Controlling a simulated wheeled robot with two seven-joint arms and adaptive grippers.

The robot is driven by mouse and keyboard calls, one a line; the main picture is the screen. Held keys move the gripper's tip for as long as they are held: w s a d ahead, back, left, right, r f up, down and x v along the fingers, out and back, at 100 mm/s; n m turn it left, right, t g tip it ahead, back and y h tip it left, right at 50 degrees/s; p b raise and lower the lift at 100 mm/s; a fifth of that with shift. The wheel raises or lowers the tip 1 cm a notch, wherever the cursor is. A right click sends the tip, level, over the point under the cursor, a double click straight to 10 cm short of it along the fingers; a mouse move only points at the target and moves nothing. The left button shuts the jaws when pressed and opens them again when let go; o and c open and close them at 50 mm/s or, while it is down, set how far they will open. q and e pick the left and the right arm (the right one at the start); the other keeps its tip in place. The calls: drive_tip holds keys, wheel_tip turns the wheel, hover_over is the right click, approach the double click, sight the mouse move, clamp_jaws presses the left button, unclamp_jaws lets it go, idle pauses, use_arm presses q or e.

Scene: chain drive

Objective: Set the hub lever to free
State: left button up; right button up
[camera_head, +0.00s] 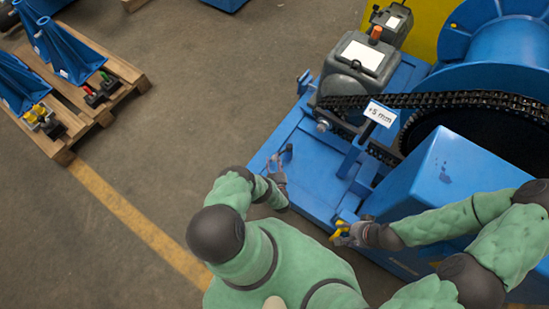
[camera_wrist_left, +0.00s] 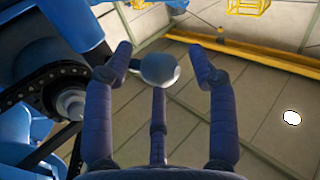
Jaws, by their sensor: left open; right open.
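A small lever with a dark grey round knob (camera_head: 288,148) stands on the blue machine base (camera_head: 307,172), near its left edge; I take it to be the hub lever. In the left wrist view, a grey knob (camera_wrist_left: 160,69) shows between the spread fingers, with a clear gap on both sides. My left gripper (camera_head: 277,176) is open just in front of the lever and holds nothing. My right gripper (camera_head: 352,231) is open at the front edge of the base, by a small yellow handle (camera_head: 341,228). Whether its fingers touch the handle cannot be told.
A dark chain (camera_head: 430,101) runs to a blue drum (camera_head: 510,42). A white "+5 mm" tag (camera_head: 380,114) stands by the chain. A grey motor (camera_head: 360,68) sits behind, and a blue housing (camera_head: 455,180) at right. A pallet (camera_head: 101,110) with blue parts lies left; the floor between is clear.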

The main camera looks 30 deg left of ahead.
use_arm(q)
drive_tip(key=v, duration=1)
drive_tip(key=shift+s, duration=0.2)
drive_tip(key=shift+d, duration=0.1)
